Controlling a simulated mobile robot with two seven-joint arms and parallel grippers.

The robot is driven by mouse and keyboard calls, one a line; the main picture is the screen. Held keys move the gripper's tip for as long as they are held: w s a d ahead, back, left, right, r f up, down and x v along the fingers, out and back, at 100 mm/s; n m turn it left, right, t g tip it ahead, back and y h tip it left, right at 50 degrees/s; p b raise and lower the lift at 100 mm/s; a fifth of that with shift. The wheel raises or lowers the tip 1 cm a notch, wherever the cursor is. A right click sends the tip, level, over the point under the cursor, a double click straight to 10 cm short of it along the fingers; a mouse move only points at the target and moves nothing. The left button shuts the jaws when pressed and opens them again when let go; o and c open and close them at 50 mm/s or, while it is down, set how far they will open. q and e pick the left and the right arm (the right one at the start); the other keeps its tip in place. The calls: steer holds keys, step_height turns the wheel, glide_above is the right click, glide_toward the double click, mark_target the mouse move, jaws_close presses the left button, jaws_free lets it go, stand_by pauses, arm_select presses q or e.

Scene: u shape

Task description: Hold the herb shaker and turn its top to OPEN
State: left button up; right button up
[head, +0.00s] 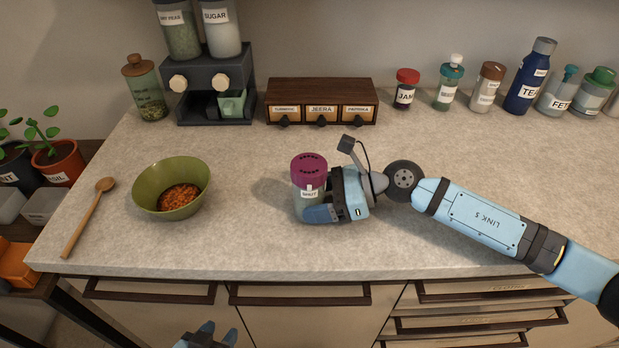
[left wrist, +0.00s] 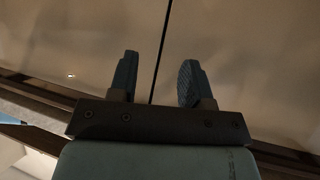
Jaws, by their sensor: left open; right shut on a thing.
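The herb shaker (head: 309,171) stands upright on the counter in the head view. It has a purple top with dark holes and a clear body, and a white label on it seems to read "SHUT". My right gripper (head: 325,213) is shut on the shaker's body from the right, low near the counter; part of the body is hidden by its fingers. My left gripper (head: 212,338) is at the bottom edge of the head view, in front of the counter and below its edge. In the left wrist view its two fingers (left wrist: 157,80) are apart with nothing between them.
A green bowl (head: 171,189) with orange-red food stands left of the shaker, and a wooden spoon (head: 88,218) lies further left. A small spice drawer box (head: 320,102) is behind. Several jars and bottles (head: 405,89) line the back right. The counter's front (head: 270,252) is clear.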

arm_select(q)
steer(key=o, duration=0.4)
steer(key=shift+r, duration=0.2)
steer(key=shift+c, duration=0.2)
steer(key=o, duration=0.4)
steer(key=s+a+r+m, duration=0.1)
steer(key=r, duration=0.1)
steer(key=s+a+r+m+t+y, duration=0.1)
steer(key=a+r+m, duration=0.1)
steer(key=s+a+r+m, duration=0.1)
steer(key=r, duration=0.1)
steer(key=shift+s+a+r+t+y, duration=0.2)
steer(key=shift+s+r+t+y, duration=0.05)
steer(key=shift+t+y, duration=0.05)
steer(key=shift+o, duration=0.2)
steer(key=w+d+r+m+h, duration=0.3)
steer(key=w+d+r+h, duration=0.15)
steer(key=r, duration=0.45)
steer(key=w+d+r+m+h, duration=0.2)
steer(key=w+d+r+h, duration=0.15)
steer(key=r+h, duration=0.4)
steer(key=w+d+r+m+h, duration=0.3)
steer(key=d+r, duration=0.2)
steer(key=r, duration=0.5)
steer(key=n+g+y, duration=0.1)
steer(key=n+g, duration=0.1)
steer(key=g, duration=0.2)
glide_toward(309, 164)
steer(key=x, duration=1)
steer(key=shift+d+f, duration=0.1)
